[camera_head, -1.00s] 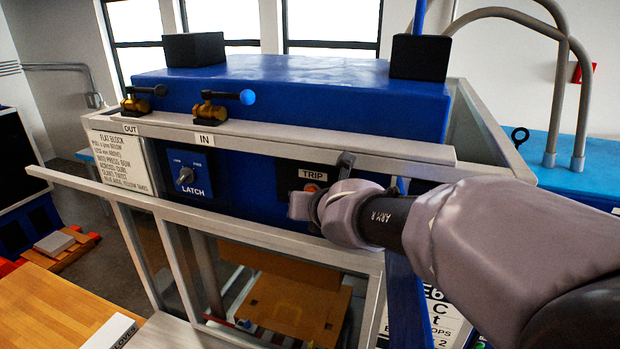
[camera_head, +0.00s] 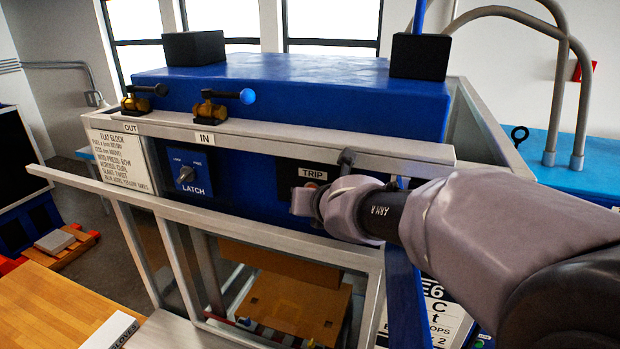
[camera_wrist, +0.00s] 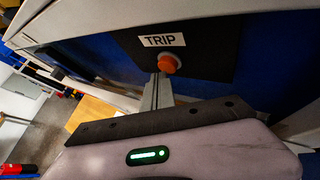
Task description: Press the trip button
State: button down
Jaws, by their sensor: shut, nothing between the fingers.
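The trip button is a round orange-red knob (camera_wrist: 169,63) on a black plate (camera_wrist: 205,50) under a white TRIP label (camera_wrist: 163,40) in the wrist view. My gripper's shut grey fingers (camera_wrist: 160,85) point at it, with their tips right at its lower left edge. I cannot tell whether they touch it. The gripper holds nothing.
A pale rail (camera_head: 200,222) crosses in front of the machine below the panel. Two brass valves (camera_head: 208,110) stand above it. A wooden table (camera_head: 65,305) is at the lower left.

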jog(key=shift+w+d, duration=0.15)
jog(key=shift+w, duration=0.25)
dwell(0.3)
jog(key=shift+s+a, duration=0.3)
jog(key=shift+s, duration=0.6)
jog(key=s, duration=0.1)
jog(key=s+a+b, duration=0.1)
jog(key=s, duration=0.1)
jog(key=s+b, duration=0.1)
jog(key=shift+s+a, duration=0.3)
jog(key=shift+a, duration=0.05)
dwell(0.5)
